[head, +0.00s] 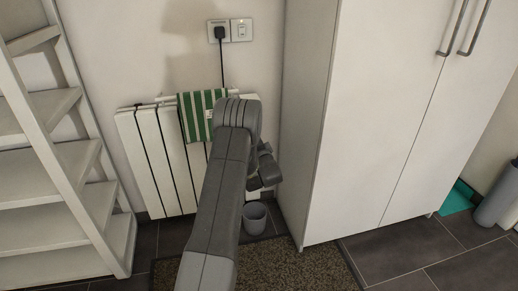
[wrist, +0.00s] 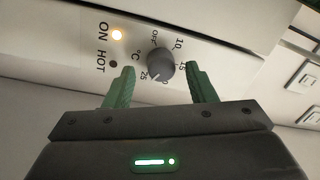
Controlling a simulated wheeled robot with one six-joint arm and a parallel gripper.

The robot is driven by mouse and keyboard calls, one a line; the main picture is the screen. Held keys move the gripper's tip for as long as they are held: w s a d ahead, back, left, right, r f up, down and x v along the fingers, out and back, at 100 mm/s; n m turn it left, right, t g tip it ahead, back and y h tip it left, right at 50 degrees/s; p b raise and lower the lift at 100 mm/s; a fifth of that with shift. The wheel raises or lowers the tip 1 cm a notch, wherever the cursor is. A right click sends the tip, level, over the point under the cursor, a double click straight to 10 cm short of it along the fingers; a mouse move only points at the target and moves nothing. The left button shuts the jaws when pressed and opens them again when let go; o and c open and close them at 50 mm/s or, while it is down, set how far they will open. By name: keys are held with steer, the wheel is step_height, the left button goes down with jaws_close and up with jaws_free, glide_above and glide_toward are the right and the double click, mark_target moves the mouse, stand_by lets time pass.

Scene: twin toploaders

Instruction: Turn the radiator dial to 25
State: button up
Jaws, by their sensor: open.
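The radiator (head: 150,165) is a white ribbed panel on the wall in the head view, partly hidden by my arm. In the wrist view, its control panel (wrist: 60,45) carries a round dark grey dial (wrist: 160,62). Marks OFF, 10, 15, 25 and a partly hidden number ending in 0 ring the dial. Its white pointer line points down-left, near 25 and the partly hidden number. My gripper (wrist: 160,72) is open, with one green finger on each side of the dial. Gaps show between dial and fingers. In the head view the dial is hidden.
A striped green towel (head: 195,118) hangs on the radiator. A white shelf (head: 55,165) stands left and a tall white cabinet (head: 365,110) right. A grey bin (head: 254,218) stands below on the floor.

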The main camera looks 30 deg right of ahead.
steer(key=p+v, duration=0.3)
steer(key=v, duration=1)
steer(key=b+x, duration=0.3)
steer(key=x, duration=1)
steer(key=shift+w, duration=0.4)
steer(key=shift+s+d+r, duration=0.1)
